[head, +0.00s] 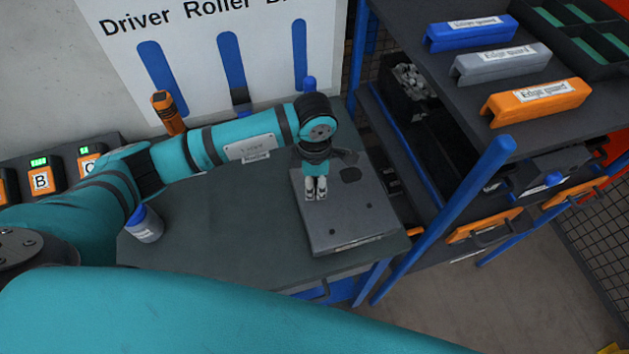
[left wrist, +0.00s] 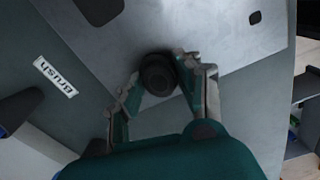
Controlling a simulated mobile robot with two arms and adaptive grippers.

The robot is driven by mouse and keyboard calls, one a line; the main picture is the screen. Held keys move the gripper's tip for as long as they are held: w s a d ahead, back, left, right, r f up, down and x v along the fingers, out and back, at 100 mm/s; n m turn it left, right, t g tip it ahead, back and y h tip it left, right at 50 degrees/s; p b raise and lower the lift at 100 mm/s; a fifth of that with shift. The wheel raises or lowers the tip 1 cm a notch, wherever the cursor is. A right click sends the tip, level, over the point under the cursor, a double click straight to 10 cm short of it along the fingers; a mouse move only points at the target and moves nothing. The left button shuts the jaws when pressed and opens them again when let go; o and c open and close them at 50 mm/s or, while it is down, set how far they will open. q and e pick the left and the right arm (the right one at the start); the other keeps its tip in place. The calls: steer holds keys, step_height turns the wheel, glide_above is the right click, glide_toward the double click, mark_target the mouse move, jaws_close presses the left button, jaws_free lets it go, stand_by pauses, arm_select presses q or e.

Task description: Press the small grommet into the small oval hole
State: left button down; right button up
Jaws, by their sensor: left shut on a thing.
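A grey metal panel (head: 345,225) lies on the dark table. It has a larger dark opening (head: 350,174) near its back right and small dark holes (head: 332,232) toward the front. My left gripper (head: 316,194) reaches down over the panel's left part. In the left wrist view, my left gripper (left wrist: 158,80) is shut on a black round grommet (left wrist: 157,74), held between the fingertips. The panel (left wrist: 195,30) shows behind it, with a large dark opening at upper left and a small hole (left wrist: 255,17) at upper right. I cannot tell whether the grommet touches the panel. My right gripper is not in view.
A white bottle with blue cap (head: 144,226) stands at the table's left. An orange-black tool (head: 167,112) is at the back. At right, a shelf rack holds blue, grey and orange edge guards (head: 536,101). The table (head: 230,220) is clear left of the panel.

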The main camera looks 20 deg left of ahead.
arm_select(q)
steer(key=shift+f, duration=0.15)
stand_by(0.8)
steer(key=c, duration=0.8)
jaws_free()
